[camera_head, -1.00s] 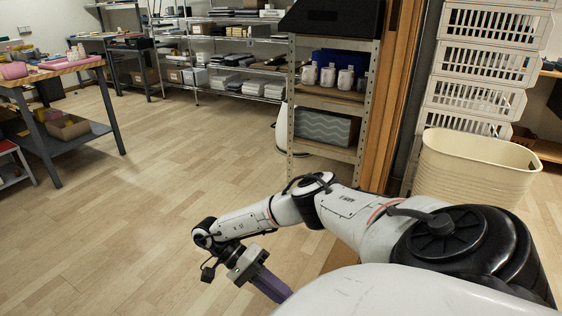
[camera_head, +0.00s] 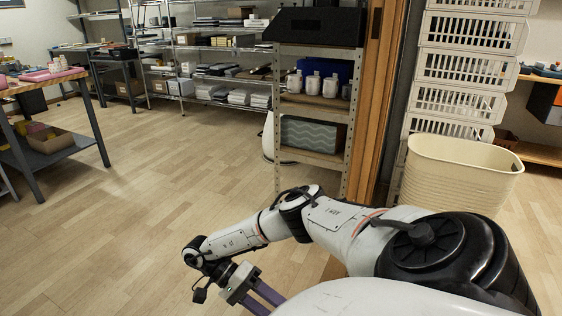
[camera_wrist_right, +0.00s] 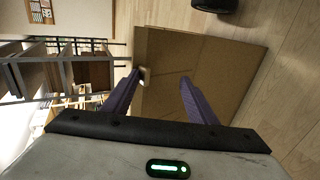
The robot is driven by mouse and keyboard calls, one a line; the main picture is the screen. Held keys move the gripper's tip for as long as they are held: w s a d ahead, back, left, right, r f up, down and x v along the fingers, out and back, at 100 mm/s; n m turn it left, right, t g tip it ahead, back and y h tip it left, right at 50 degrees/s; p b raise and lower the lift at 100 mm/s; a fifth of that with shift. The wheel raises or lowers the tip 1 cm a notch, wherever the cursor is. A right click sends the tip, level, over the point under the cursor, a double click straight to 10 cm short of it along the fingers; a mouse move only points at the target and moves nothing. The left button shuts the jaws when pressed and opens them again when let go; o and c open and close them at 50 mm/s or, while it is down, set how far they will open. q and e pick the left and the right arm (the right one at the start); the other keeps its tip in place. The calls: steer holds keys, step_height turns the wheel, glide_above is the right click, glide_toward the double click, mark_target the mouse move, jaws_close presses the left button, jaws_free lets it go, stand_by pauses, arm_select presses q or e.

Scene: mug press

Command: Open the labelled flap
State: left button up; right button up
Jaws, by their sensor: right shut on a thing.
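My right gripper (camera_head: 266,304) hangs low in front of me in the head view, its purple fingers pointing down and right. In the right wrist view the two fingers (camera_wrist_right: 160,82) stand apart with a plain brown cardboard panel (camera_wrist_right: 205,65) between and beyond them. A small pale tab (camera_wrist_right: 146,76) shows at the left fingertip. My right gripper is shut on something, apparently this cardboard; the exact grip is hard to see. In the head view a bit of brown (camera_head: 332,262) shows behind my right arm. I can read no label. My left gripper is out of view.
A cream bin (camera_head: 462,180) and white stacked baskets (camera_head: 468,68) stand at right. A workbench (camera_head: 60,76) is at left. The wooden floor between is clear.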

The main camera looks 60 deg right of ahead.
steer(key=shift+f, duration=0.45)
steer(key=shift+c, duration=0.3)
steer(key=shift+w+r, duration=0.15)
steer(key=shift+w, duration=0.05)
steer(key=shift+c, duration=0.5)
steer(key=v, duration=0.3)
steer(key=p+v, duration=0.1)
steer(key=v, duration=0.3)
steer(key=shift+w+r, duration=0.1)
steer(key=shift+r, duration=0.3)
arm_select(q)
steer(key=shift+b, duration=0.45)
arm_select(e)
steer(key=v, duration=0.2)
steer(key=shift+w+r, duration=0.3)
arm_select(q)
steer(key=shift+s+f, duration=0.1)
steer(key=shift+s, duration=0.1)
